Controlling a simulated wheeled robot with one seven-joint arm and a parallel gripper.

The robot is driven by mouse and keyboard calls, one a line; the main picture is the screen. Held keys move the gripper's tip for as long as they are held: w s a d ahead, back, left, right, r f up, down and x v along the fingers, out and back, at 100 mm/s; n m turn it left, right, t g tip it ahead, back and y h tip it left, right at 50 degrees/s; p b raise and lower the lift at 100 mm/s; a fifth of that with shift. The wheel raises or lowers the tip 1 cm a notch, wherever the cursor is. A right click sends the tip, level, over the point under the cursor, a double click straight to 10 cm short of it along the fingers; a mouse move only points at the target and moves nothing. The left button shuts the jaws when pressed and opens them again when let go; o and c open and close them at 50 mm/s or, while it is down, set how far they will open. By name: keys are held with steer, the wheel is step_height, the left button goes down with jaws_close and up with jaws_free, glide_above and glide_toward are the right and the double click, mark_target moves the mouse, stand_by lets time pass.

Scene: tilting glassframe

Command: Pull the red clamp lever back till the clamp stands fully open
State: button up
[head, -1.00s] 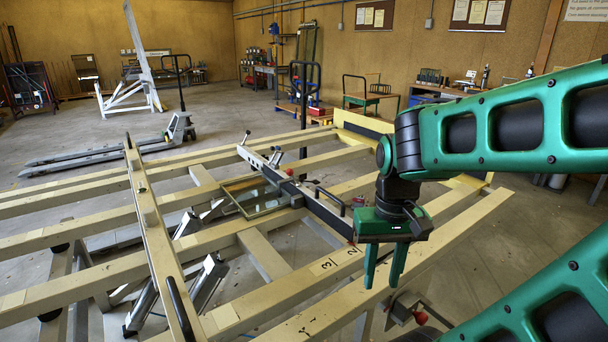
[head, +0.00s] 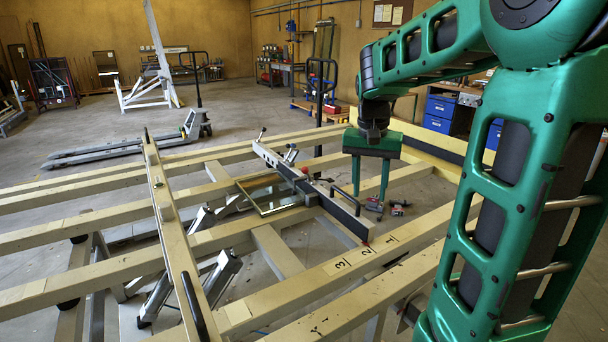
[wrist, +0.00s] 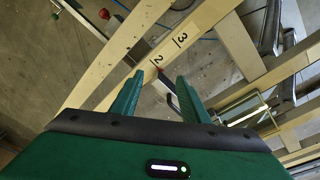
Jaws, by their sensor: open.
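My gripper (head: 370,195) is open and empty, fingers pointing down, in the middle of the head view near the dark handle of the rail. In the wrist view its fingers (wrist: 160,90) stand apart with the beam marked 2 and 3 beyond them. A red ball knob (wrist: 103,13), likely the clamp lever's end, shows at the wrist view's upper left, away from the fingers. In the head view my arm hides that knob. Small red and grey pieces (head: 397,208) lie just right of the fingertips; I cannot tell what they are. The clamp's opening is unclear.
The pale slatted frame (head: 290,262) fills the foreground, with a glass pane (head: 270,193) and a long grey rail (head: 310,190) on it. A handle (head: 345,197) rises from the rail. A pallet truck (head: 130,148) stands behind. Floor is open at the back left.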

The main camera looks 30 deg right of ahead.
steer(key=w+d+m+h, duration=0.1)
steer(key=w+d+m, duration=0.1)
steer(key=w, duration=1.6)
steer(key=m+t+h, duration=0.2)
steer(key=m, duration=0.1)
glide_toward(303, 168)
steer(key=x, duration=1.1)
steer(key=shift+d+f, duration=0.2)
steer(key=shift+f, duration=0.1)
steer(key=shift+c, duration=0.2)
jaws_close()
